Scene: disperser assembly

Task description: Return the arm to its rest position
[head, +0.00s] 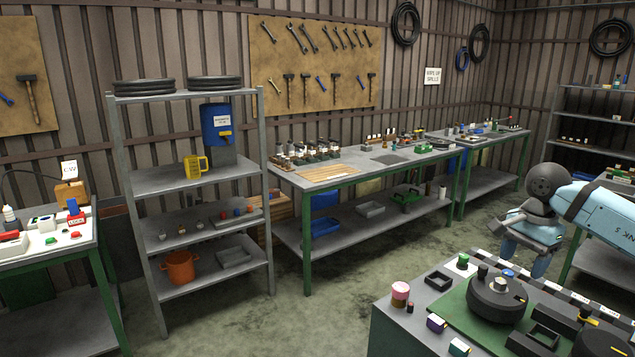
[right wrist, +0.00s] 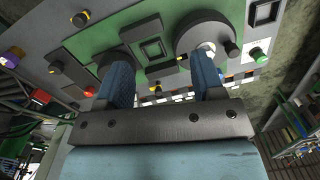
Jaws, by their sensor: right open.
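My right arm (head: 600,212), pale blue with a dark grey wrist, reaches in from the right edge of the head view. Its gripper (head: 524,258) points down above the far edge of the near workbench (head: 385,320). In the right wrist view the two blue fingers of the right gripper (right wrist: 162,70) stand wide apart with nothing between them. They overlap two dark round parts in that picture; contact cannot be told. My left gripper is not in view.
The near bench carries a green mat (head: 455,312), a dark round part (head: 495,298), a square dark frame (head: 438,279), a pink-topped jar (head: 400,294) and small coloured blocks. A grey shelf (head: 190,260) and long bench (head: 340,172) stand behind. Open floor lies between.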

